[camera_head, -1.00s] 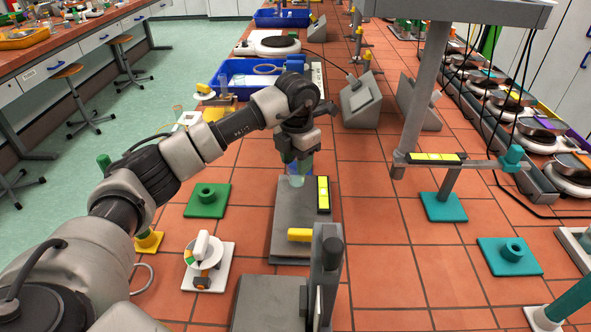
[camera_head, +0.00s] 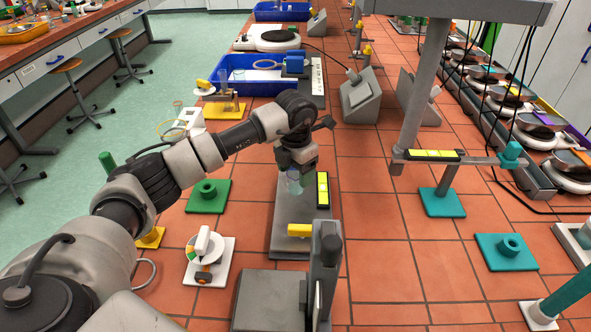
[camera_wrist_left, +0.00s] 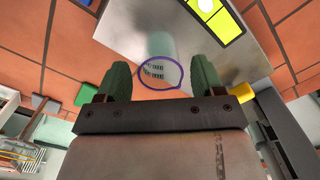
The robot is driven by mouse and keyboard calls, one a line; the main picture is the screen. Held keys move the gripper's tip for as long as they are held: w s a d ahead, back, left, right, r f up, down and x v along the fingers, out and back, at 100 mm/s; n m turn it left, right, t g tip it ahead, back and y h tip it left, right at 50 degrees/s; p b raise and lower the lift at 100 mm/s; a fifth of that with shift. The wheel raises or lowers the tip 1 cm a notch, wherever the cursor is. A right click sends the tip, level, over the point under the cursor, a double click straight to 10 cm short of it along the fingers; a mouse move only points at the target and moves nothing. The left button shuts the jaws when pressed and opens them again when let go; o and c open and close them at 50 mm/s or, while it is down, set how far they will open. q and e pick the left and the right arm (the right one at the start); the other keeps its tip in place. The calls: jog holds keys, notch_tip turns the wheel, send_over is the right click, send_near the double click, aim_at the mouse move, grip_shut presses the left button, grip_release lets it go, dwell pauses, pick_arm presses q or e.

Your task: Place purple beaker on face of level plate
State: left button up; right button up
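The clear beaker (camera_head: 293,184) with a purple rim and dark markings appears to stand upright on the grey level plate (camera_head: 288,211). The beaker also shows in the left wrist view (camera_wrist_left: 160,46), between and beyond the green fingertips. My right gripper is not in view.
A grey block with a dark upright (camera_head: 325,265) stands at the plate's near side. A green base (camera_head: 208,197) and a white dial device (camera_head: 207,258) are left. A grey post with a side arm (camera_head: 425,95) rises at right. Tiles right of the plate are clear.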

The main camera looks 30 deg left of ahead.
pick_arm(q)
jog(key=shift+r, duration=0.6)
notch_tip(320, 180, up, 11)
jog(key=b, duration=0.2)
